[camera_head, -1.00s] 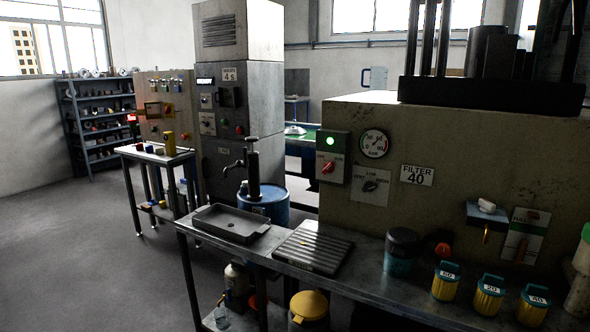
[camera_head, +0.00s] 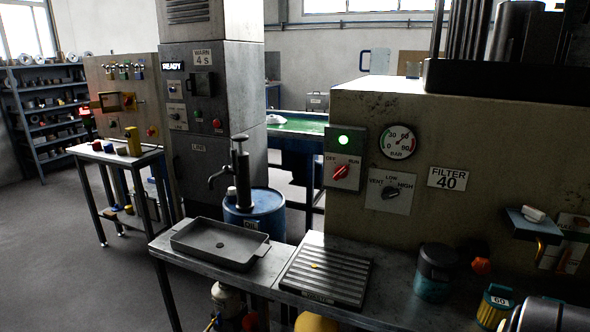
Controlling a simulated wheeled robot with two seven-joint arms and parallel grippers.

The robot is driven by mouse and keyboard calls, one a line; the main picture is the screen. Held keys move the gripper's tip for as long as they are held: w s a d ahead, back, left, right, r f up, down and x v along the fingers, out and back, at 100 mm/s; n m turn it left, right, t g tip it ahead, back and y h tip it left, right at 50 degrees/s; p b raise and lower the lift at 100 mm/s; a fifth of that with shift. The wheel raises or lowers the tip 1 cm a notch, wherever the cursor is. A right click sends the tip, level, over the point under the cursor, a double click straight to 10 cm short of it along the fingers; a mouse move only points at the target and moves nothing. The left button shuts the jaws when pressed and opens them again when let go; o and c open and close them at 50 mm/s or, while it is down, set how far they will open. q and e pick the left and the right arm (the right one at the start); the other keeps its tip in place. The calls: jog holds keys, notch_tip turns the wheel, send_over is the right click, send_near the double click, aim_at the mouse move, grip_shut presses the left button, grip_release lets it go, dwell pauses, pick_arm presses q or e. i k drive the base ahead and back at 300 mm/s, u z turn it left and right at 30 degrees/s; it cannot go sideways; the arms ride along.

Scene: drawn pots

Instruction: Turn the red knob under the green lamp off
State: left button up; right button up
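The red knob (camera_head: 341,172) sits on a small grey panel on the front of the beige machine, between the labels OFF on the left and RUN on the right. It is tilted up to the right, towards RUN. The green lamp (camera_head: 343,140) is lit, directly above the knob on a dark green plate. Neither gripper's fingers show. A dark metal cylinder, which looks like part of my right arm, enters at the bottom right corner, well away from the knob.
A black selector knob (camera_head: 390,192) and a pressure gauge (camera_head: 397,141) are right of the red knob. Below stands a metal bench with a grey tray (camera_head: 220,245), a ribbed plate (camera_head: 326,272) and a dark jar (camera_head: 436,272). The space before the knob looks clear.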

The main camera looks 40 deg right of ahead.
aim_at(340, 171)
jog(key=z, duration=0.45)
jog(key=i, duration=1)
jog(key=z, duration=0.7)
